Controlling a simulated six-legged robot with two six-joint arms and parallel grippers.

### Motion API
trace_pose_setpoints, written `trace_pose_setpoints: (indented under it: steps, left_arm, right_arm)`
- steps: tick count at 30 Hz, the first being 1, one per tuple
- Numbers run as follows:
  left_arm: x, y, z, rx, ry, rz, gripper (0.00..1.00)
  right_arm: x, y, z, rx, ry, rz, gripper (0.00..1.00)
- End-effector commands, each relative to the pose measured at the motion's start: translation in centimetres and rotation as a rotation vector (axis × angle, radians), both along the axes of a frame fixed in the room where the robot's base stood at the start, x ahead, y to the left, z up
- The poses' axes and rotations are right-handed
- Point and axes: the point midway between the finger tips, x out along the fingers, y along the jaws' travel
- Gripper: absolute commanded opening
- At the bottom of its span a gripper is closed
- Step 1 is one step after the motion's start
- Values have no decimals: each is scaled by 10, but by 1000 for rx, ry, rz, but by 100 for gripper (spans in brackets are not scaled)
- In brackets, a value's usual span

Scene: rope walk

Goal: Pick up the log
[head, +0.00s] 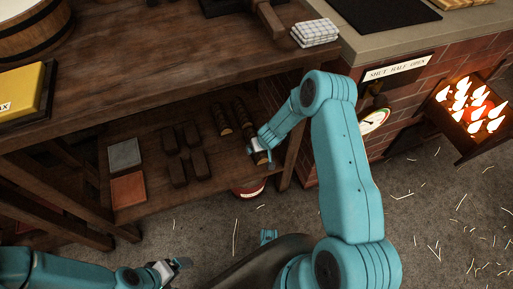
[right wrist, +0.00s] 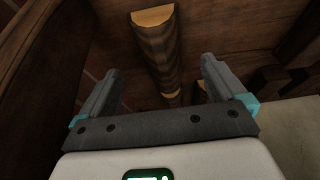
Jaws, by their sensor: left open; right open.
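Logs with bark and pale cut ends lie on the lower shelf of the wooden bench. Two logs (head: 222,121) lie side by side left of my right gripper (head: 261,150). Another log (head: 260,157) shows partly behind that gripper. In the right wrist view, a log (right wrist: 163,50) with a pale end lies beyond and between the two open fingers; nothing is gripped. I cannot tell whether the fingers reach around it. A second pale end (right wrist: 172,98) shows nearer. My left gripper (head: 178,266) is open and empty at the bottom of the head view, above the floor.
Several dark blocks (head: 178,155), a grey slab (head: 125,154) and a reddish slab (head: 128,189) share the shelf. The bench top (head: 160,62) overhangs it. A brick stove (head: 420,115) and a glowing fire drawer (head: 470,108) stand at right. The straw-strewn floor is mostly clear.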

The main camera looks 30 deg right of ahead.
Motion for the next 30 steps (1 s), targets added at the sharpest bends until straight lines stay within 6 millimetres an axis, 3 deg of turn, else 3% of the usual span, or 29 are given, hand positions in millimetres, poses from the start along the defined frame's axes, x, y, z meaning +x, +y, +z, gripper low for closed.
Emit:
trace_pose_setpoints:
  steps: [15,24,30]
  left_arm:
    - [0,0,-26,0,0,0,93]
    - [0,0,-25,0,0,0,93]
    - [0,0,-25,0,0,0,93]
  right_arm:
    - [23,-6,-60,0,0,2,98]
    - [25,-7,-62,0,0,3,98]
    - [25,-7,-62,0,0,3,33]
